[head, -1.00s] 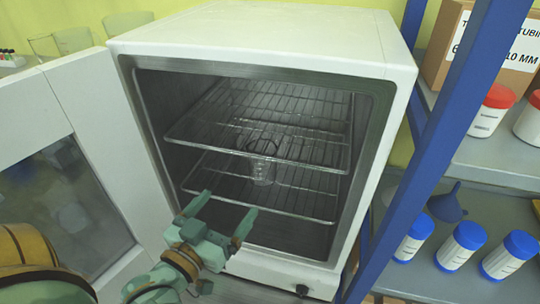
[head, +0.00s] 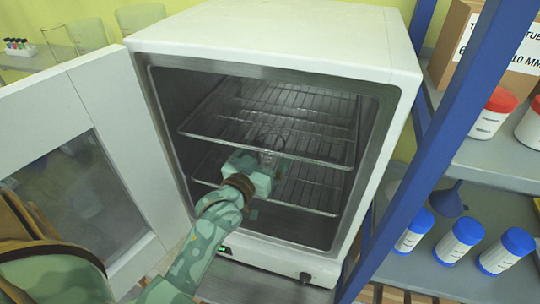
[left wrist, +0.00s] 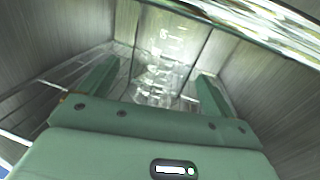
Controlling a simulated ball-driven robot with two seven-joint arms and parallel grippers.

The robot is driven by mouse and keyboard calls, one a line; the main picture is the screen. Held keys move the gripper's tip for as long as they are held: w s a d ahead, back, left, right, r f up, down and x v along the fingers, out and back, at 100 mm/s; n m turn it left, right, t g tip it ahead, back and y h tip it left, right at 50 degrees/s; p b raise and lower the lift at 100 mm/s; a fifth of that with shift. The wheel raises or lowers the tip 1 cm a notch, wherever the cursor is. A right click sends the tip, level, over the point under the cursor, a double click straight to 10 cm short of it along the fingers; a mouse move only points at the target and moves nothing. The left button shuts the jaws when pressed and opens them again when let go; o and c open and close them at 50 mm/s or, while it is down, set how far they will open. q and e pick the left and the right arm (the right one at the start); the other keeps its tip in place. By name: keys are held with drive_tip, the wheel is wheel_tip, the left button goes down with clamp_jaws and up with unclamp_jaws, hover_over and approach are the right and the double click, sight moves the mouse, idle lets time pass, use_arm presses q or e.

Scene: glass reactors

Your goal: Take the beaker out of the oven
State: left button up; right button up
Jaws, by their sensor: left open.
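The clear glass beaker (head: 270,148) stands on the lower wire rack inside the oven (head: 290,40), whose door is open. In the head view its lower part is hidden behind my left gripper (head: 258,168), which reaches into the oven just in front of it. In the left wrist view the beaker (left wrist: 165,68) shows between the two spread green fingers of the left gripper (left wrist: 158,72). The gripper is open; I cannot tell whether a finger touches the glass. My right gripper is not in view.
The open oven door (head: 85,150) stands to the left of my left arm. The upper wire rack (head: 280,115) lies above the gripper. A blue shelf post (head: 425,150) is close on the right, with blue-capped bottles (head: 460,240) behind it.

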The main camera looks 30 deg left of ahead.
use_arm(q)
drive_tip(key=shift+s, duration=0.1)
drive_tip(key=c, duration=1.1)
